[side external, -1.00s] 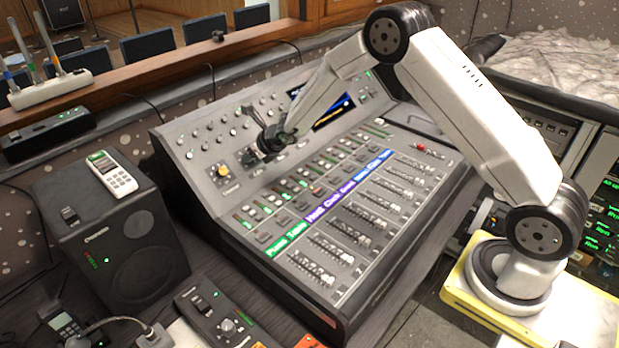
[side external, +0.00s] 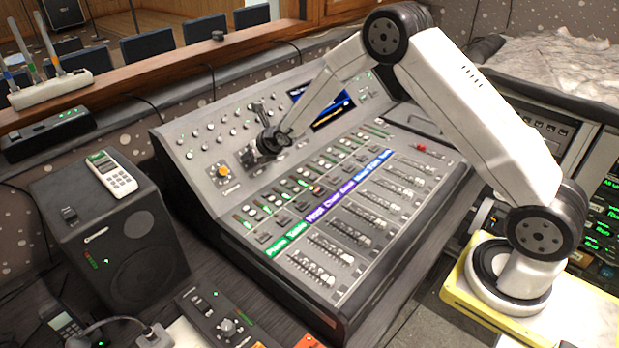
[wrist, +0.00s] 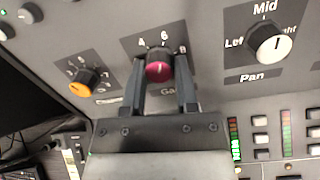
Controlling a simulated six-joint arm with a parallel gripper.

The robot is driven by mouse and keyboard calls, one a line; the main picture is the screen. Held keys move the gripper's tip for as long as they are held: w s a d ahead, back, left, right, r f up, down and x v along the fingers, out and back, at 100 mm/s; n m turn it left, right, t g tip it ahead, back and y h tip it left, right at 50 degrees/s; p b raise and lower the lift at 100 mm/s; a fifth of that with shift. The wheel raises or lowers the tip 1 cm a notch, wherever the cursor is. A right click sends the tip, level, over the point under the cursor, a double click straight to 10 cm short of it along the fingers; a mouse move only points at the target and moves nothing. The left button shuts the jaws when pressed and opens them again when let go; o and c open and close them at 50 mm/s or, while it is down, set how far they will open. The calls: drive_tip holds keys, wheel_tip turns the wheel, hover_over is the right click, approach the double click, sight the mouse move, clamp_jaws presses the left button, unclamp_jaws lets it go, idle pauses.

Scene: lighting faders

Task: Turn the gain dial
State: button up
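The gain dial (wrist: 158,70) has a dark red cap and stands on a grey panel under the figures 4, 6 and 8. Its label below is partly covered by my gripper. The two dark fingers of my gripper (wrist: 161,82) stand on either side of the dial, very close to it. I cannot tell whether they press on it. In the side external view, my gripper (side external: 265,138) is low over the sloping upper panel of the console, and it hides the dial there.
An orange dial (wrist: 85,82) is left of the gain dial, and a white Pan dial (wrist: 270,44) is right of it. Lit buttons and meters (wrist: 262,138) lie lower right. The mixing console (side external: 410,220) has rows of faders; a black speaker (side external: 150,275) stands to its left.

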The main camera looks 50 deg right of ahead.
drive_tip(key=o, duration=0.4)
drive_tip(key=shift+o, duration=0.2)
drive_tip(key=shift+s+r, duration=0.1)
drive_tip(key=shift+r, duration=0.05)
drive_tip(key=v, duration=0.7)
drive_tip(key=shift+s, duration=0.25)
drive_tip(key=shift+r, duration=0.15)
